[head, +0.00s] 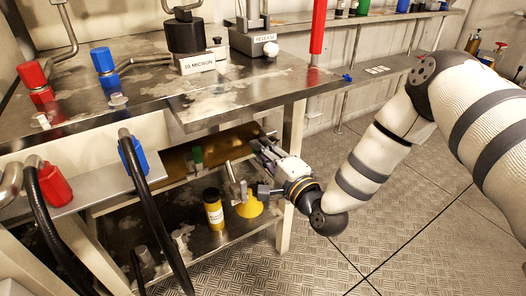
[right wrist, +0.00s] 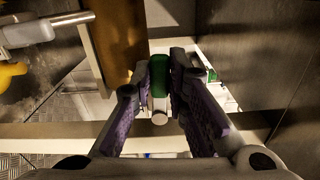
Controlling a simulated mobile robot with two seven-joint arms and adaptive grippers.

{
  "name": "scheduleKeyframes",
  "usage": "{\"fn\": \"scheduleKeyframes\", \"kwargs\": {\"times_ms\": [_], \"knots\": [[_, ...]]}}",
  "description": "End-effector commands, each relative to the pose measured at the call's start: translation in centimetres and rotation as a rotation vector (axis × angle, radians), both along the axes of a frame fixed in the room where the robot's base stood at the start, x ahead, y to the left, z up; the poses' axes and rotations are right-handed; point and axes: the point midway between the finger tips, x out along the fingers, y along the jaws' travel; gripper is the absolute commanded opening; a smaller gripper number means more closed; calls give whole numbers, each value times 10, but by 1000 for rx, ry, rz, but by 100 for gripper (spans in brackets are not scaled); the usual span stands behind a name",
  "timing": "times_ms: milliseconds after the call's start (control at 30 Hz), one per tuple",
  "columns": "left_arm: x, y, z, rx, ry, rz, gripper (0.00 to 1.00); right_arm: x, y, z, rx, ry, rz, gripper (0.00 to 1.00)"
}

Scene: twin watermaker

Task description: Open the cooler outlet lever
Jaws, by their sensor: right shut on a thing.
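My right gripper (head: 260,150) reaches in under the steel bench top from the right. In the right wrist view, its two dark purple-padded fingers (right wrist: 160,90) are closed on the sides of a green grip (right wrist: 160,72) with a pale metal stem. I take this to be the lever; no cooler outlet label is readable. In the head view the held part is hidden by the gripper and bench edge. A separate green piece (head: 197,157) shows further left under the bench. My left gripper is not in view.
The steel bench top (head: 140,85) overhangs the gripper, with a bench leg (head: 290,190) close by. A yellow funnel-like object (head: 250,205) and a yellow bottle (head: 213,212) stand on the lower shelf. Black hoses (head: 150,210) hang at the left. Floor at right is clear.

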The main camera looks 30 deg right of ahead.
Motion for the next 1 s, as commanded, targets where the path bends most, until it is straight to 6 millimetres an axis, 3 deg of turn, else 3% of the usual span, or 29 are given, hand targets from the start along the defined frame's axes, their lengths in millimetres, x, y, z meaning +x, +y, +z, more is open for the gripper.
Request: {"fn": "scheduleKeyframes", "kwargs": {"times_ms": [533, 1000], "knots": [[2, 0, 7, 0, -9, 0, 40, 0, -9, 22, 481, 16, -4, 0], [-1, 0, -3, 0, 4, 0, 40, 0, -25, 35, 927, 33, -5, 0]]}}
